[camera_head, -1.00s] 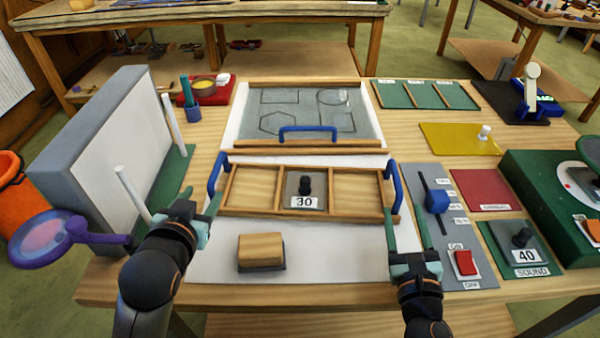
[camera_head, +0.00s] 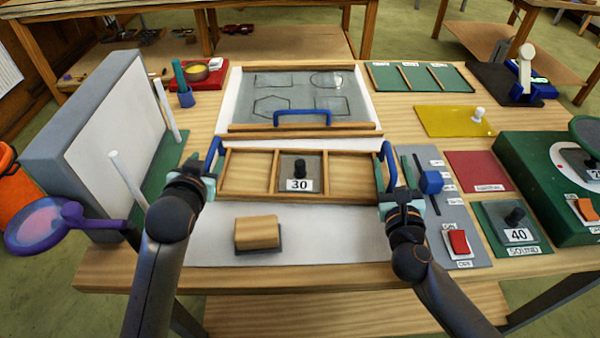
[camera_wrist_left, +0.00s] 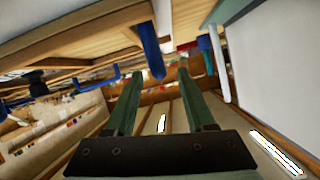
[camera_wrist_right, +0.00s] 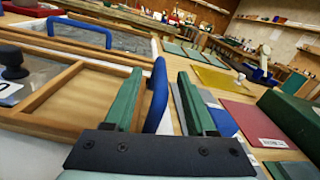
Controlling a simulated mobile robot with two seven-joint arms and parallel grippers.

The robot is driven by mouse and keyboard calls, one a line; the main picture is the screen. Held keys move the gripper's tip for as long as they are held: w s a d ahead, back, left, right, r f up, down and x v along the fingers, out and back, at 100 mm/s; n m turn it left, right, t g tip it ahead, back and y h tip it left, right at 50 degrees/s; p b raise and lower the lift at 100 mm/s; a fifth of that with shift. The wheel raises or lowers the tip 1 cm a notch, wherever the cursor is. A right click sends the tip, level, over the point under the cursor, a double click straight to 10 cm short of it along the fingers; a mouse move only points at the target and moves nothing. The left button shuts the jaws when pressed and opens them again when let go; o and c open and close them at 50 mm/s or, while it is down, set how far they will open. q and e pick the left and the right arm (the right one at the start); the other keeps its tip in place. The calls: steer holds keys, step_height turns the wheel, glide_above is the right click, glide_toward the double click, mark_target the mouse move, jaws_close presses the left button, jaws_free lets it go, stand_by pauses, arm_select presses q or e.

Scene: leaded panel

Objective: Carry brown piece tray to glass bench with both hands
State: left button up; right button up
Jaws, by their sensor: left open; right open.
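The brown piece tray (camera_head: 344,196) is a wooden tray with three compartments and a blue handle at each end. It lies level on the workbench, its middle compartment holding a grey piece with a black knob marked 30 (camera_head: 299,170). My left gripper (camera_head: 207,172) is open at the left handle (camera_head: 214,151); in the left wrist view that handle (camera_wrist_left: 150,50) lies between and beyond the fingertips (camera_wrist_left: 155,72). My right gripper (camera_head: 391,190) is open, with the right handle (camera_wrist_right: 157,95) between its fingers (camera_wrist_right: 156,78) in the right wrist view. I cannot tell which bench is the glass bench.
Behind the tray lies a framed glass panel (camera_head: 350,86) with a blue handle. A wooden block (camera_head: 257,232) sits in front. An upright grey-white board (camera_head: 95,130) stands left; a switch panel (camera_head: 450,215) lies right. Another wooden bench (camera_head: 290,17) stands at the back.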

mark_target(209, 155)
arm_select(q)
steer(key=shift+x, duration=2)
arm_select(e)
steer(key=shift+w+d, duration=0.1)
steer(key=shift+w, duration=1.9)
arm_select(q)
jaws_close()
arm_select(e)
jaws_close()
arm_select(q)
steer(key=shift+r, duration=0.25)
arm_select(e)
steer(key=shift+r, duration=0.25)
